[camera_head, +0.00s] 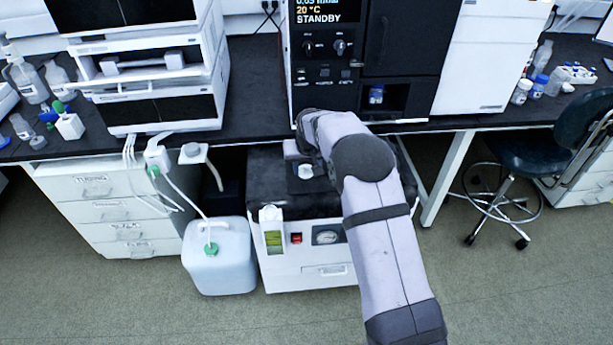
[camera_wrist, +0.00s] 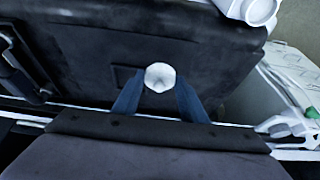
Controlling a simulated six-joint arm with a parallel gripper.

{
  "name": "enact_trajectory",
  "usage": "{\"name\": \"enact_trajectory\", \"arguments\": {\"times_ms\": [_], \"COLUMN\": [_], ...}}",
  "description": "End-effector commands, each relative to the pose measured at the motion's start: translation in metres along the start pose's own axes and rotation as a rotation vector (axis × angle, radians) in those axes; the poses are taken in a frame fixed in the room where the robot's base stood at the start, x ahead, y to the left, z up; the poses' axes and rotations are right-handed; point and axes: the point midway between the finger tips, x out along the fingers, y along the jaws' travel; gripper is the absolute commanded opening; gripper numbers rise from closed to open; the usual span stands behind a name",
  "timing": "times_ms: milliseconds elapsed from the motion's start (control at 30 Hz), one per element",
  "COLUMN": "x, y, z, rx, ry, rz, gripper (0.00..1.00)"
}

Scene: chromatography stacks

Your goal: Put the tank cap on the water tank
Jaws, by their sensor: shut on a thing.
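My gripper (camera_wrist: 158,88) is shut on a small white round cap (camera_wrist: 160,76), held between the two fingertips.
A white jerrycan (camera_head: 218,258) with a green cap and tubing stands left of the unit. Drawers (camera_head: 115,215) are further left. The black bench (camera_head: 255,75) with instruments overhangs behind. The floor in front is free.

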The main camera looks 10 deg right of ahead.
Motion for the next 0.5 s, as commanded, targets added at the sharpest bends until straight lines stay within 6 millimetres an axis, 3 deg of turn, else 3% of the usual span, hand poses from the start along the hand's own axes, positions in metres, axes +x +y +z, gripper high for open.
{"name": "enact_trajectory", "arguments": {"times_ms": [200,500], "x": [-0.033,-0.052], "y": [0.000,0.000], "z": [-0.014,-0.021], "rx": [-0.001,-0.001], "ry": [0.003,-0.001], "rz": [-0.001,0.000], "gripper": [0.18,0.18]}}
